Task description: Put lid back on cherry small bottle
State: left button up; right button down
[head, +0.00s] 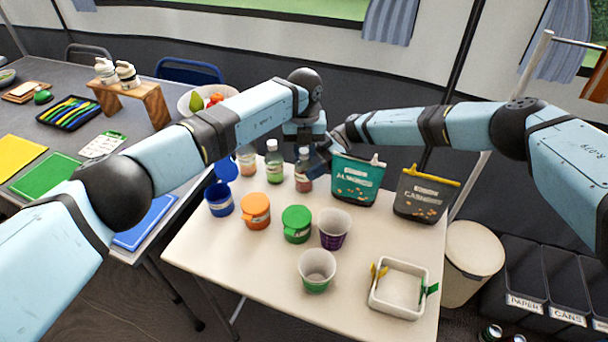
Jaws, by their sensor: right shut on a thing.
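The cherry small bottle (304,184), with reddish contents, stands upright near the back of the cream table. My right gripper (316,165) reaches in from the right and is shut on the bottle's side, partly hiding it. My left gripper (304,138) points down just above the bottle's top. Its fingers are small and dark, so I cannot tell whether they are open or shut. Something pale shows at the bottle's top; I cannot tell whether it is the lid or the bare neck.
A green bottle (274,172) and an orange-toned bottle (246,163) stand to the left. The teal bag (357,183) is close on the right. Blue (219,204), orange (256,212) and green (297,226) containers stand in front. The table's front left is clear.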

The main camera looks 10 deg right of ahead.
pick_arm(q)
grip_shut()
jog(key=m, duration=0.2)
jog(key=shift+m, duration=0.4)
jog(key=m, duration=0.5)
jog(key=shift+m, duration=0.3)
jog(key=o, duration=0.9)
grip_release()
